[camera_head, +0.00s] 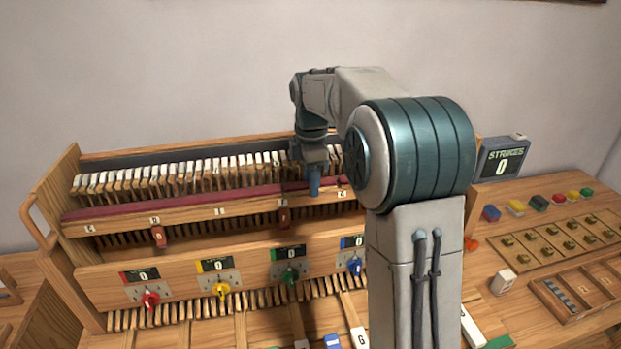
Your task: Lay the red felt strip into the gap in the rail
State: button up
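Red felt (180,198) runs along the top of the wooden rail (190,218) from its left end toward my gripper. My gripper (314,188) points down at the right part of this rail, with its blue fingers in front of the felt line. Red felt also shows just right of the fingers (339,182). A darker patch lies on the rail just left of the fingers. I cannot tell whether that is the gap or shadow, nor whether a loose strip is in the fingers. My arm hides the rail's right end.
A row of hammers (180,175) stands behind the rail. Counters with coloured knobs (222,290) sit below. A strikes display (502,160), coloured blocks (538,203) and a wooden tray (562,313) are at right.

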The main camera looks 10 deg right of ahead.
jog(key=shift+r, duration=0.1)
notch_tip(320, 180, up, 12)
jog(key=s+f+m+t, duration=0.1)
jog(key=s+f+m, duration=0.3)
jog(key=s, duration=0.5)
jog(key=s+f+m+t, duration=0.1)
jog(key=s+f+m, duration=0.4)
jog(key=s+m, duration=0.3)
jog(key=s+f+m+t, duration=0.2)
jog(key=s+f+m, duration=0.3)
jog(key=s, duration=0.6)
jog(key=shift+f+m, duration=0.25)
jog(key=shift+m, duration=0.25)
jog(key=shift+f+b, duration=0.5)
jog(key=shift+f, duration=0.05)
